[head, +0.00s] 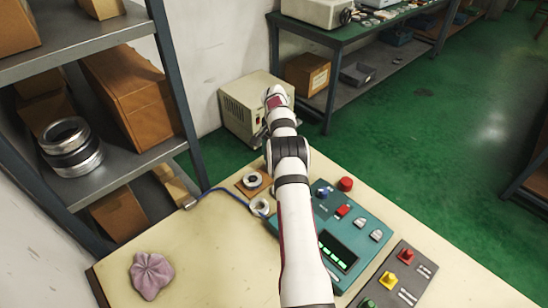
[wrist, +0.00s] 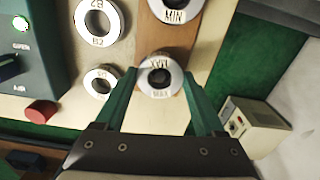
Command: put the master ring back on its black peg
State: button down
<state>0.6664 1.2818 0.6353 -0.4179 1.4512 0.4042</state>
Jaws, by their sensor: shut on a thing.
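My gripper (wrist: 160,72), with green fingers, is shut on a white-faced ring marked MAX (wrist: 147,87) in the wrist view. The ring is at the lower end of a wooden block (wrist: 168,38). A dark round centre shows through its hole, perhaps the black peg. I cannot tell whether the ring is around the peg or above it. In the head view my arm hides the held ring and the fingertips.
A ring marked MIN (wrist: 174,16) sits on the same block; the block (head: 241,187) also shows in the head view. A large ring (wrist: 97,37) and a smaller one (wrist: 90,84) lie beside it. A teal control unit (head: 352,262) stands at right.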

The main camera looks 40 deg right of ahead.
jog(key=shift+f, duration=0.4)
dwell(0.3)
grip_release()
jog(key=shift+r, duration=3.75)
